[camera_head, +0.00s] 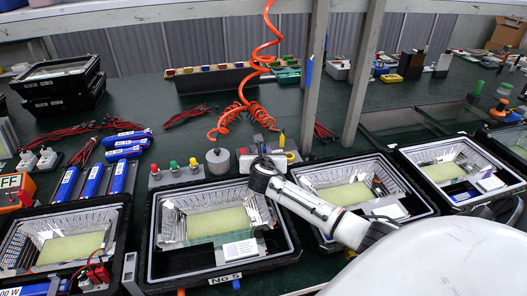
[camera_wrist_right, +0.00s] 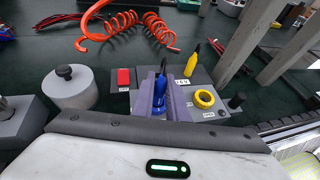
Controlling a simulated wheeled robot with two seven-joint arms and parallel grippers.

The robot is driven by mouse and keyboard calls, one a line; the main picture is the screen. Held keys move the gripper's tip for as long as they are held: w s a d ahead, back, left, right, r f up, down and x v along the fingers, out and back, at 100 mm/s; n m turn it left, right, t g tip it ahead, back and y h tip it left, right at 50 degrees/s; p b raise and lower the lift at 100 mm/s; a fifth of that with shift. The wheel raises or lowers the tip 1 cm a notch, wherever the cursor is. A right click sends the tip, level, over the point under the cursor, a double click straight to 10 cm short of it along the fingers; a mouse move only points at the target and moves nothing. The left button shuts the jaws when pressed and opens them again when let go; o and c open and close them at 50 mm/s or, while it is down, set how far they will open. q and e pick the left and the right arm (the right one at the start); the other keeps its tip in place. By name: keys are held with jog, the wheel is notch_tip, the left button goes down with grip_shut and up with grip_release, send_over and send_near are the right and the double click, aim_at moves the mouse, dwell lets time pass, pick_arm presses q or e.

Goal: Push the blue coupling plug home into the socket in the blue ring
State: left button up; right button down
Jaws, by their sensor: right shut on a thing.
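The blue coupling plug (camera_wrist_right: 161,88) stands roughly upright between the grey-violet fingers of my right gripper (camera_wrist_right: 160,100) in the right wrist view. The fingers are shut on it, over a grey connector block (camera_wrist_right: 222,117). The blue ring and its socket are hidden behind the gripper, so I cannot tell how deep the plug sits. A yellow ring (camera_wrist_right: 204,98) is on the block to the right, with a yellow plug (camera_wrist_right: 192,58) behind it. In the head view, my right gripper (camera_head: 261,153) is at the block behind the housings. My left gripper is not in view.
Orange coiled hose (camera_head: 250,110) lies behind. Open floodlight housings (camera_head: 150,255) line the front. Grey posts (camera_head: 315,75) rise at the right.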

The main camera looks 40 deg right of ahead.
jog(key=shift+f, duration=0.2)
jog(key=c, duration=1.7)
grip_release()
jog(key=shift+f, duration=0.15)
jog(key=shift+o, duration=0.2)
jog(key=shift+s, duration=0.1)
jog(key=v, duration=1)
jog(key=shift+a+r, duration=0.15)
jog(key=shift+r, duration=0.15)
